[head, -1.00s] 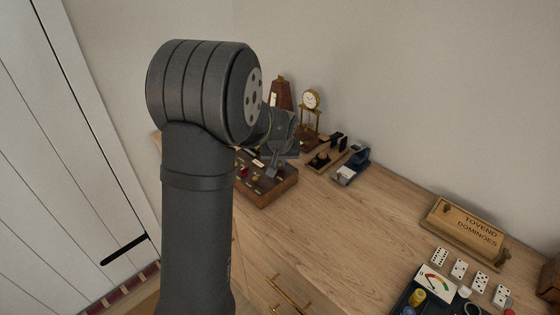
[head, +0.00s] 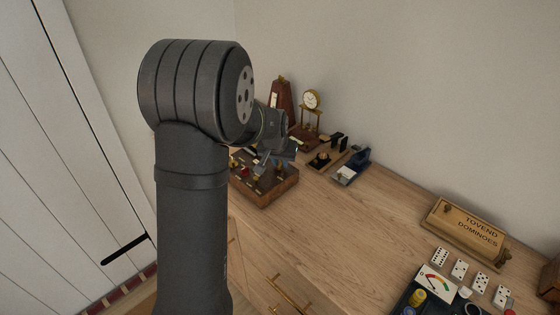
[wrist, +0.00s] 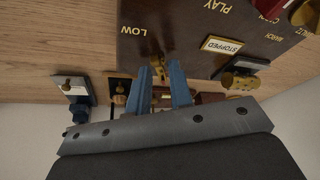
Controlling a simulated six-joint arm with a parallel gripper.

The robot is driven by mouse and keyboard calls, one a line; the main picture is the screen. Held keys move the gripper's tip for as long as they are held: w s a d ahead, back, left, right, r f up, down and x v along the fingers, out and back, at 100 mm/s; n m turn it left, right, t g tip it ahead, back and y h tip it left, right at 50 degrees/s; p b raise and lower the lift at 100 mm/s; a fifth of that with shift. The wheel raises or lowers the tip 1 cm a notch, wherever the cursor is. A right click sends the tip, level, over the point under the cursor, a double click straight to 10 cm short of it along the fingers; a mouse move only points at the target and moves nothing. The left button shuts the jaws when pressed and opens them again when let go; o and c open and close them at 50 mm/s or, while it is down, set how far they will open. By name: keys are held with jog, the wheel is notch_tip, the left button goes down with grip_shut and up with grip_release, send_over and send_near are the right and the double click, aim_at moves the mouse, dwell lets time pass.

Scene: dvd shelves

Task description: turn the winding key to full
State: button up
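The wooden music box (head: 270,193) stands at the far left of the cabinet top in the head view, with small brass and red parts on its top. In the wrist view its dark panel (wrist: 185,40) reads LOW, PLAY and STOPPED. A small brass key (wrist: 158,67) by the LOW label shows at the tips of my gripper's two blue fingers (wrist: 162,80). The fingers stand apart with a gap between them. I cannot tell whether either touches the key. In the head view my gripper (head: 265,160) is over the box, mostly hidden by my arm.
A brass cylinder (wrist: 241,80) lies right of the fingers in the wrist view. A metronome (head: 281,98), a brass clock (head: 311,101) and a blue device (head: 352,167) stand near the box. A domino box (head: 466,232) is at the right. The cabinet's middle is clear.

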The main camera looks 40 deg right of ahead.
jog(key=shift+o, duration=0.7)
jog(key=shift+r, duration=0.25)
jog(key=v, duration=1.7)
jog(key=shift+w+f, duration=0.1)
jog(key=x, duration=1.7)
jog(key=shift+f, duration=0.15)
